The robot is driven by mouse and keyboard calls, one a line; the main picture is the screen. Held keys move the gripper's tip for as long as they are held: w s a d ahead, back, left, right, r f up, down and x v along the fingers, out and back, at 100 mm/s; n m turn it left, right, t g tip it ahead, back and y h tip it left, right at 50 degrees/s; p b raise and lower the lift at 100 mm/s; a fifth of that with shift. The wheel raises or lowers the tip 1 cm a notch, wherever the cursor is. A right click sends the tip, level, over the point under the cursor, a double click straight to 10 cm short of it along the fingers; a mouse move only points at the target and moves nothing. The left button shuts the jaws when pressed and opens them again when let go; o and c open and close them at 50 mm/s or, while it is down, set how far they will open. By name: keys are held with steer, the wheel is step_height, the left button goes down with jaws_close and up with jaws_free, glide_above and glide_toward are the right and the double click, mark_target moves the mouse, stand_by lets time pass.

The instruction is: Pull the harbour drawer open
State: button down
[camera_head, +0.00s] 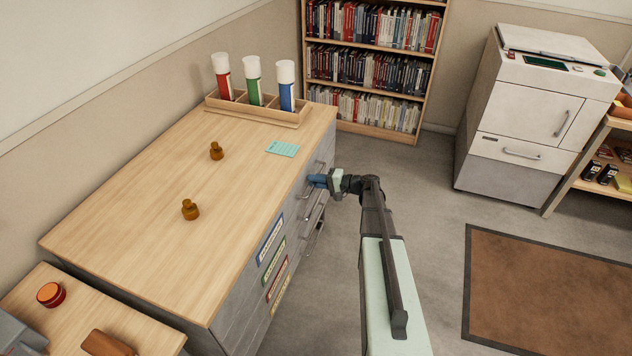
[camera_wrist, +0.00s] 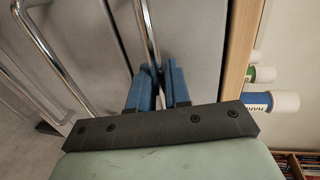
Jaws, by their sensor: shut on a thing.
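A grey drawer cabinet with a wooden top (camera_head: 150,220) stands at the left. Its front carries blue (camera_head: 270,240), green (camera_head: 274,262), red and yellow labels, one above another, too small to read. My gripper (camera_head: 316,181) is at the far end of this front. In the wrist view its blue fingers (camera_wrist: 161,85) are shut on the metal bar handle (camera_wrist: 148,30) nearest the cabinet top, the top drawer's. That drawer looks flush with the front. A blue-banded tube (camera_wrist: 270,102) shows letters starting "HAR"; it also stands on the cabinet (camera_head: 287,88).
Lower handles (camera_wrist: 52,55) run beside the held one. A tube rack (camera_head: 258,112), a teal card (camera_head: 283,148) and two brown knobbed pieces (camera_head: 190,210) are on the cabinet top. Floor (camera_head: 405,205) right of the cabinet is clear. A copier (camera_head: 530,110) stands at the back right.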

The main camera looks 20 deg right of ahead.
steer(key=shift+d, duration=0.1)
steer(key=f+v, duration=0.3)
steer(key=v, duration=1.1)
steer(key=s+f+v, duration=0.1)
steer(key=f+v, duration=0.2)
steer(key=v, duration=1.2)
steer(key=shift+d, duration=0.4)
steer(key=c, duration=1.3)
jaws_free()
steer(key=shift+o, duration=0.2)
steer(key=shift+d, duration=0.1)
steer(key=v, duration=1.3)
steer(key=shift+s+d, duration=0.2)
steer(key=shift+s, duration=0.15)
